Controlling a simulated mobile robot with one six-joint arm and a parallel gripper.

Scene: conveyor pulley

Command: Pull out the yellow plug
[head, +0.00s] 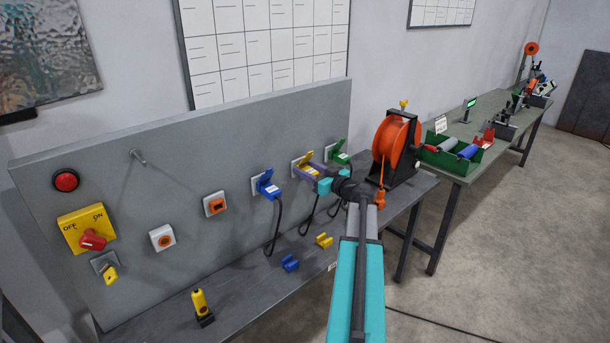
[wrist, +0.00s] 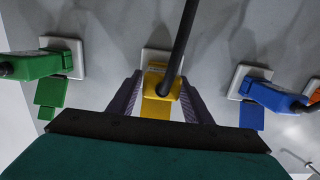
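The yellow plug (head: 307,171) sits in its wall socket between the blue plug and the green plug. Its yellow lid is up above it in the head view. In the wrist view the yellow plug (wrist: 156,108) is in the middle, with a dark cable crossing in front. My gripper (head: 314,169) is at the plug, with its purple fingers on either side of it. In the wrist view my gripper (wrist: 160,80) looks open around the plug, with narrow gaps beside it. Finger contact is not visible. The far fingertips are partly hidden by the plug and cable.
The blue plug (head: 267,187) and green plug (head: 341,154) flank the yellow one closely. Black cables hang below the plugs. An orange reel (head: 395,140) stands right of the panel. Blue (head: 290,263) and yellow (head: 324,241) clips lie on the bench below.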

